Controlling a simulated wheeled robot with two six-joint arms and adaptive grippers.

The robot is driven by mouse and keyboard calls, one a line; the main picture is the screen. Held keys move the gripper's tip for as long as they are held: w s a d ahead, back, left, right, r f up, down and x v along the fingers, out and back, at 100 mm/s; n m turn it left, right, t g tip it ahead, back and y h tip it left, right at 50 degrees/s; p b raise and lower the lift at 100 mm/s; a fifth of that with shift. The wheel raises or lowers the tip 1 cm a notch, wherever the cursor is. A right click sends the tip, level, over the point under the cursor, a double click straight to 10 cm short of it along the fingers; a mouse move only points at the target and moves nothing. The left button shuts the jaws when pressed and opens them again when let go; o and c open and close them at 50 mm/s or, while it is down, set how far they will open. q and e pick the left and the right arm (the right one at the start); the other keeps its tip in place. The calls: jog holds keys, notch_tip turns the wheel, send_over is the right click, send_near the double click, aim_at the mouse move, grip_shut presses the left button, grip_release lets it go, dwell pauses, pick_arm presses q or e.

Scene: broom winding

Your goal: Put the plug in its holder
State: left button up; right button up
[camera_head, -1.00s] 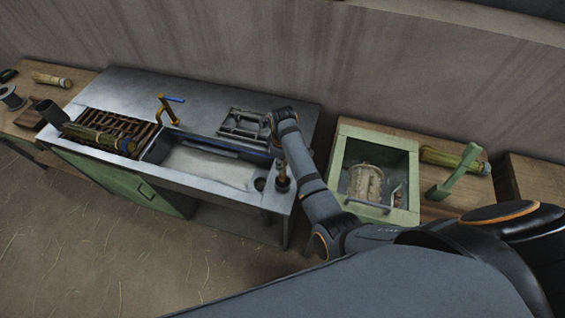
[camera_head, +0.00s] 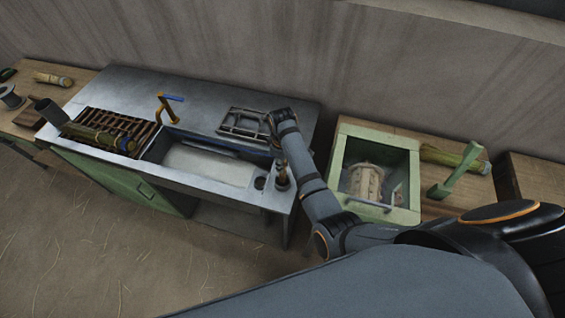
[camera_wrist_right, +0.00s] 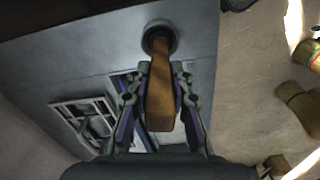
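The plug (camera_wrist_right: 160,95) is a brown wooden piece. In the right wrist view it lies between the fingers of my right gripper (camera_wrist_right: 160,72), which appear shut on it. Its far end is at a dark round holder (camera_wrist_right: 160,38) on the grey worktop; I cannot tell how deep it sits. In the head view the plug (camera_head: 281,173) stands upright over the dark round holder (camera_head: 283,187) at the sink unit's right front corner. My right arm hides most of the gripper there. My left gripper is not in view.
The sink (camera_head: 205,165) has a round drain (camera_head: 260,183) left of the holder. A metal rack (camera_head: 242,123) lies behind it. A yellow tap (camera_head: 165,108) with a blue handle stands at the back. A green box (camera_head: 400,218) is to the right.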

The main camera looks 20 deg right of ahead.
jog(key=shift+o, duration=0.5)
jog(key=shift+a+r, duration=0.2)
jog(key=shift+r, duration=5.4)
jog(key=shift+s+f, duration=0.1)
jog(key=shift+f, duration=0.05)
